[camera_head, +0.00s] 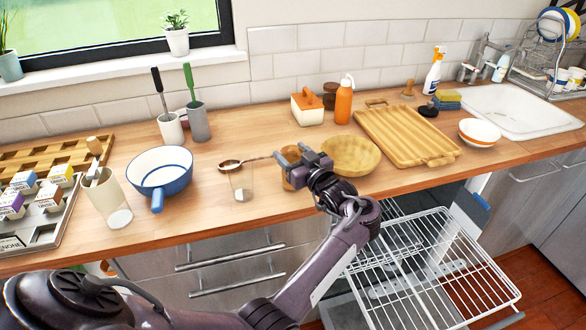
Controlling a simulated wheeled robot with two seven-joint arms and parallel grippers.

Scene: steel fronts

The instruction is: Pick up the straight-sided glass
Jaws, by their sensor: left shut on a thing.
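The straight-sided glass (240,183) is clear and stands upright on the wooden counter, left of my gripper. A small brown-rimmed strainer (230,164) is over the glass's mouth; I cannot tell whether it touches the rim. Its thin handle runs right to my left gripper (285,158), which is shut on the handle end. My gripper is apart from the glass. An orange-brown cup (290,183) stands just below the gripper, partly hidden by it. My right gripper is not in view.
A blue-rimmed white pan (160,166) and a cream tumbler (108,200) stand left of the glass. A wooden bowl (350,154) sits close right of my gripper. Below the counter edge, a white wire rack (430,265) is pulled out. Some bare counter lies in front of the glass.

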